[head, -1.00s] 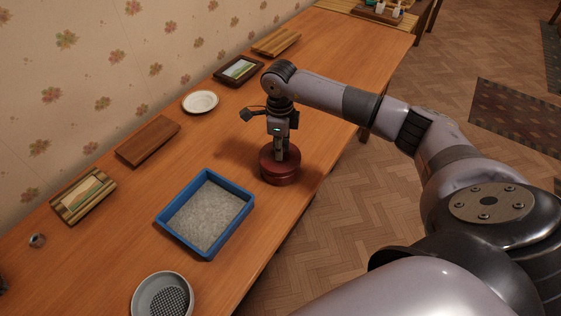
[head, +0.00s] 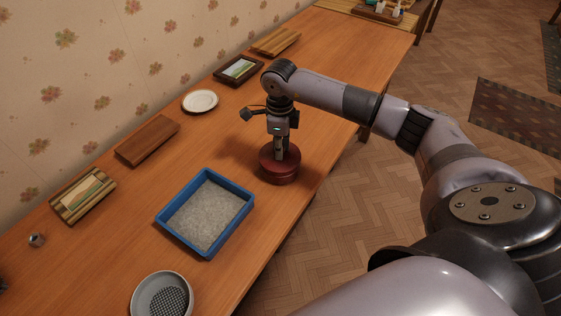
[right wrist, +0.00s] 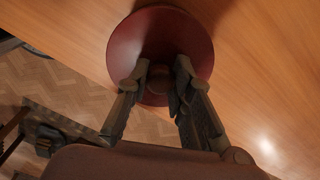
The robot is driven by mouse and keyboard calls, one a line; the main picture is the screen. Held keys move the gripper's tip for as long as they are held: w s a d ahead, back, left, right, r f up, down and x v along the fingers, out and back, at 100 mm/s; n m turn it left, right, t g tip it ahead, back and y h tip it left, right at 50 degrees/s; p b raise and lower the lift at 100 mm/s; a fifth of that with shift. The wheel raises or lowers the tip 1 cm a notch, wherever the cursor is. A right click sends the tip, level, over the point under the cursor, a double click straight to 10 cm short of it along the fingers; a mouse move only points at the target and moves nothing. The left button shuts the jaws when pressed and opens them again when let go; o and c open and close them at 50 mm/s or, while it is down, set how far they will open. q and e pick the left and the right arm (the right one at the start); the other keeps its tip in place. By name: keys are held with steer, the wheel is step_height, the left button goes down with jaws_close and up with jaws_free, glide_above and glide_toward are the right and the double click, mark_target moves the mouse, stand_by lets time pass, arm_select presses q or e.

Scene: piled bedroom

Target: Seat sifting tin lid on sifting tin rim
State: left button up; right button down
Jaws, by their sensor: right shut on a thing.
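The dark red sifting tin lid (head: 268,161) is on top of the dark red sifting tin (head: 281,179) near the table's front edge. The lid looks a little wider than the tin, and I cannot tell whether it sits flush on the rim. My right gripper (head: 281,153) points down and is shut on the lid's middle. In the right wrist view the lid (right wrist: 150,30) is a round red disc, with the fingertips (right wrist: 161,76) around its knob. The lid hides the tin's rim there. My left gripper is out of view.
A blue tray (head: 166,212) of grey grains stands left of the tin, and a grey sieve (head: 141,294) stands nearer. A white plate (head: 200,101), a brown board (head: 147,140) and picture frames line the wall side. Bare table lies behind the tin.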

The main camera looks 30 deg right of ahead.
steer(key=shift+f+b, duration=0.45)
steer(key=shift+b, duration=0.1)
stand_by(0.8)
stand_by(0.3)
steer(key=c, duration=1.6)
jaws_free()
steer(key=shift+r, duration=0.3)
steer(key=shift+r+p, duration=1.05)
steer(key=shift+r, duration=0.45)
steer(key=shift+o, duration=0.3)
steer(key=o, duration=0.5)
steer(key=shift+o, duration=0.2)
